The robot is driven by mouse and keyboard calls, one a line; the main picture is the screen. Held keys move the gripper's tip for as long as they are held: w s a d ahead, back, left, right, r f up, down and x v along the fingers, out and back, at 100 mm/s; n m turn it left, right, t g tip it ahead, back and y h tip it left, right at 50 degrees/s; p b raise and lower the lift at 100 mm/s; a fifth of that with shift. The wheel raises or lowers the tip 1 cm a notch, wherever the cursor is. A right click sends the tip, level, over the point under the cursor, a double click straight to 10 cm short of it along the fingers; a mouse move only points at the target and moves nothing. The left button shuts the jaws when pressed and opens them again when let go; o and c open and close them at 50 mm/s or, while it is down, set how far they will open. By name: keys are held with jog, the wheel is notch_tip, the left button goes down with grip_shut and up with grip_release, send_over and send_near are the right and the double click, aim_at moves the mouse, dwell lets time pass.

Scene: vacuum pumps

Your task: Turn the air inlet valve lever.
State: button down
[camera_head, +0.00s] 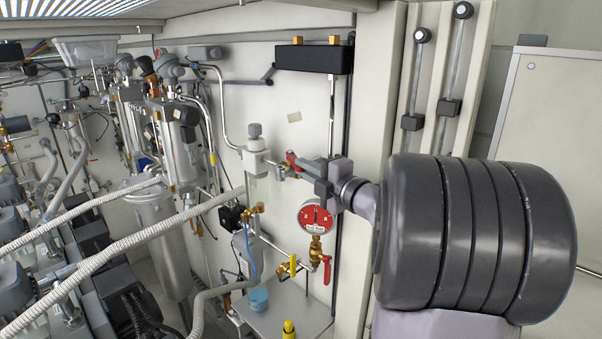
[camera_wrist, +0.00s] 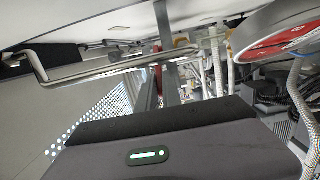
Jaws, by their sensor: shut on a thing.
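A small valve with a red lever (camera_head: 291,159) sits on a brass fitting on the wall panel in the head view, right of a clear-bodied filter unit (camera_head: 256,155). My gripper (camera_head: 304,166) reaches in from the right with its fingertips at the lever, shut on it. The fingers hide part of the lever, and its exact angle is hard to tell. In the wrist view the dark gripper body with a green light fills the lower middle. A small red patch beyond it may be the lever, but the grip is not clear there.
Ribbed hoses (camera_head: 130,238) and metal vessels (camera_head: 170,240) crowd the left. A black box (camera_head: 313,60) is mounted above.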

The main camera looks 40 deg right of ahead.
jog(key=c, duration=1.5)
grip_release()
jog(key=shift+d, duration=0.15)
jog(key=shift+s, duration=0.1)
